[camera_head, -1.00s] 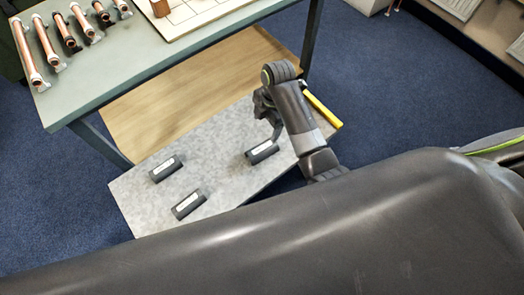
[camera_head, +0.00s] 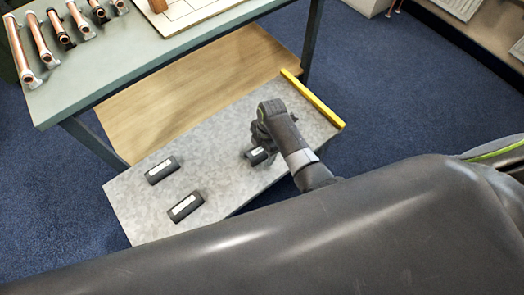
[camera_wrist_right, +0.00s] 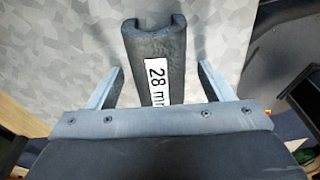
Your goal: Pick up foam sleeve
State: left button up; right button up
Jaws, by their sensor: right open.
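Three dark grey foam sleeves with white labels lie on a grey speckled board: one at the left (camera_head: 162,170), one nearer the front (camera_head: 185,207), and one at the right (camera_head: 257,155), partly hidden by my right gripper (camera_head: 262,140). In the right wrist view this right sleeve (camera_wrist_right: 158,45) shows its grooved end and a label reading "28 m", cut off by the gripper body. My right gripper (camera_wrist_right: 160,69) is open, with one finger on each side of the sleeve and a gap on both sides. My left gripper is not in view.
A yellow strip (camera_head: 314,99) edges the board's right end. A workbench (camera_head: 130,60) stands behind, with several copper pipes on its top and a wooden lower shelf (camera_head: 190,90). Blue carpet (camera_head: 400,100) is clear at the right.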

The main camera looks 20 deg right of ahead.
jog(key=shift+c, duration=0.3)
jog(key=c, duration=1)
